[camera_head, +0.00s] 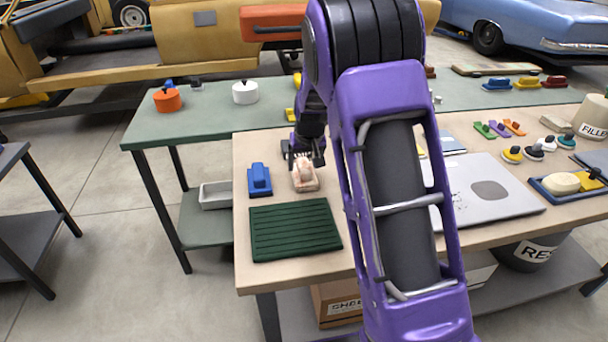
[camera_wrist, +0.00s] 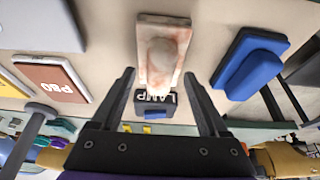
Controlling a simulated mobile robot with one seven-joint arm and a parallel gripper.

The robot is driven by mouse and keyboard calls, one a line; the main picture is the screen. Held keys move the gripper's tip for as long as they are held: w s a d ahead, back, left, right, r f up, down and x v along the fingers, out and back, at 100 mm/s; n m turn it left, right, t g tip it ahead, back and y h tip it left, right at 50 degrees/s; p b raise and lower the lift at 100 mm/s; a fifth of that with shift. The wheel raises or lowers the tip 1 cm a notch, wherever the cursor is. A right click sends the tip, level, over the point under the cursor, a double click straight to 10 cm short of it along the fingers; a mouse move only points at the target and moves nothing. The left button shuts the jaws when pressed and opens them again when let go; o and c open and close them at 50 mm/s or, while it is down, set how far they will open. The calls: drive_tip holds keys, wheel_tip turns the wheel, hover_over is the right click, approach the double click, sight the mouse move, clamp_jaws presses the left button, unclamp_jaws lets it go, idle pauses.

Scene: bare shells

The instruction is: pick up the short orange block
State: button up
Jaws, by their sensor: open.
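My gripper (camera_head: 309,160) is open over the wooden table, and its fingers also show in the wrist view (camera_wrist: 159,76). A pale pinkish block with a rounded grip on top (camera_head: 306,180) lies just under and ahead of the fingertips. In the wrist view this block (camera_wrist: 163,50) lies lengthwise, roughly in line with the gap between the fingers, with nothing visibly gripped. A small clearly orange block (camera_head: 515,127) lies far to the right, beside purple and green ones. I cannot tell whether the pale block counts as orange.
A blue block (camera_head: 259,181) sits close left of the pale block. A dark box marked LAMP (camera_wrist: 155,104) stands close behind it. A ribbed green mat (camera_head: 294,230) lies in front. A grey sheet (camera_head: 500,195) lies right, partly hidden by my arm.

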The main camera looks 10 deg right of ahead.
sight(305, 166)
drive_tip(key=shift+w+f, duration=0.15)
drive_tip(key=shift+f, duration=0.15)
clamp_jaws()
drive_tip(key=shift+r, duration=0.15)
wheel_tip(305, 166, up, 10)
drive_tip(key=p, duration=0.1)
idle(0.5)
